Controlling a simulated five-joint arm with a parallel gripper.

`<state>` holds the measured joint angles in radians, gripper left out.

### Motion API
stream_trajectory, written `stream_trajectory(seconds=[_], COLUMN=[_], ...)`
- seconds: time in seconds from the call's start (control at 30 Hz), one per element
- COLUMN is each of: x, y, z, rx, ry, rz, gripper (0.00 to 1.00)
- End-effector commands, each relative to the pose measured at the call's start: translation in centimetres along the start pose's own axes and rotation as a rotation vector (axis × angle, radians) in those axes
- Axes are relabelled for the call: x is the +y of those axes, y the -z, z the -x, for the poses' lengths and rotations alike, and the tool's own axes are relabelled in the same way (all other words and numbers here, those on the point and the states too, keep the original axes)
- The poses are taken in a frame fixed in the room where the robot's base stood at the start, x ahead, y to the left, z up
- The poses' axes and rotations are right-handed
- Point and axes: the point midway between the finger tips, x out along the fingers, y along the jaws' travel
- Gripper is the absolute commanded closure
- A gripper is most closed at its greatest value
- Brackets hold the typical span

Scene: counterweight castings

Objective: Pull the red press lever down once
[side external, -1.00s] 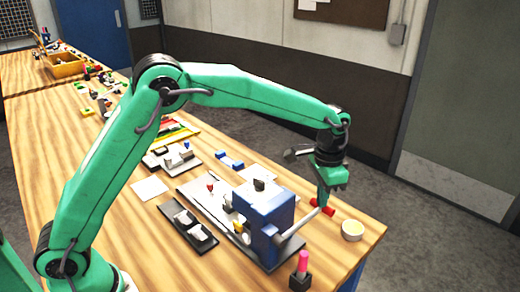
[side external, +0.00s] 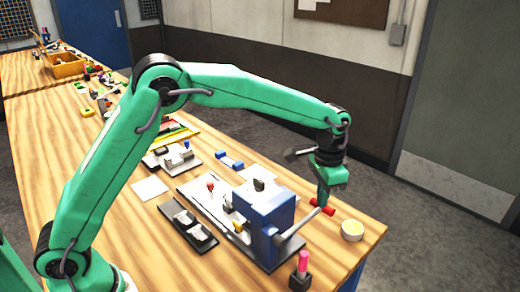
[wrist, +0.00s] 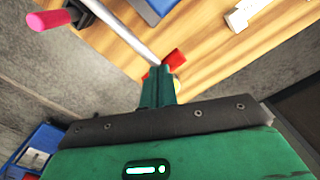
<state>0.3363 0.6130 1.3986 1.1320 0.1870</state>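The press has a blue body (side external: 268,212) on a dark base plate near the table's right end. Its lever is a grey rod (side external: 291,229) sloping up to the right to a red grip (side external: 350,211). In the wrist view the rod (wrist: 122,30) runs down to the red grip (wrist: 175,58). My gripper (side external: 323,203) points down at the grip's end of the rod. In the wrist view my gripper's fingers (wrist: 157,70) look together, overlapping the grip and hiding part of it. Whether they touch it is unclear.
A small pale yellow-topped cup (side external: 352,230) stands right of the grip. A pink-topped post (side external: 303,263) stands in front of the press. A dark tray with pale parts (side external: 195,231) lies left of the press. The table's right edge is close.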

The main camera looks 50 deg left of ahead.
Motion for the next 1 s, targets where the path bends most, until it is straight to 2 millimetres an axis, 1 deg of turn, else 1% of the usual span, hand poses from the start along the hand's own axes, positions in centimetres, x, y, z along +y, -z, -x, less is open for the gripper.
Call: stream_trajectory(seconds=[1.0], x=[-0.1], y=[0.1], z=[5.1], rx=[0.004], ry=[0.001], rz=[0.000], gripper=[1.00])
